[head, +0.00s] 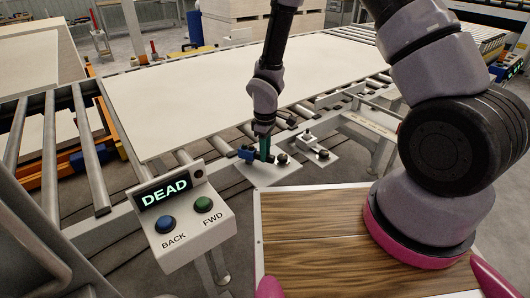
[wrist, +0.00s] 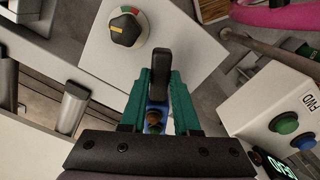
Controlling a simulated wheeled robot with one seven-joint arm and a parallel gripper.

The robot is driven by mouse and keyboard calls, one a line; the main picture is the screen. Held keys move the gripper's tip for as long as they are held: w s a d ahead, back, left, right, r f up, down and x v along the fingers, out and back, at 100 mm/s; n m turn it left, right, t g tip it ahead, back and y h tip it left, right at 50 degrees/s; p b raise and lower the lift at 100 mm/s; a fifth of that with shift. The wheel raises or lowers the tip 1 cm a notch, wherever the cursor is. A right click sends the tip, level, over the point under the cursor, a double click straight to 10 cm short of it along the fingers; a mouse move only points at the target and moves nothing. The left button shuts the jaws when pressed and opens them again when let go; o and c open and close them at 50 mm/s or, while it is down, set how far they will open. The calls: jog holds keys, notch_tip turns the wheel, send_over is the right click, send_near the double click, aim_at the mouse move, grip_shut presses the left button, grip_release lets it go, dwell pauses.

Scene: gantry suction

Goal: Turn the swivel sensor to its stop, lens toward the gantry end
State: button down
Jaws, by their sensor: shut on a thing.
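The swivel sensor (head: 246,154) shows as a small blue body on a pale plate beside the roller conveyor. In the wrist view its blue part (wrist: 155,118) shows between my fingers, with a dark upright piece (wrist: 160,66) at the fingertips. My gripper (head: 265,152) points down at the sensor, with teal fingers on both sides of it. In the wrist view my gripper (wrist: 161,78) is shut on it. My fingers hide part of the sensor, and I cannot tell clearly which way its lens faces.
A black knob with a yellow mark (wrist: 126,29) sits on the same plate, close to my fingers. A control box (head: 190,215) reading DEAD, with BACK and FWD buttons, stands at front left. A large pale board (head: 190,95) lies on the rollers behind. A wooden top (head: 320,245) lies in front.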

jog(key=c, duration=0.6)
grip_release()
jog(key=shift+c, duration=0.2)
notch_tip(320, 180, up, 11)
jog(key=shift+f, duration=0.1)
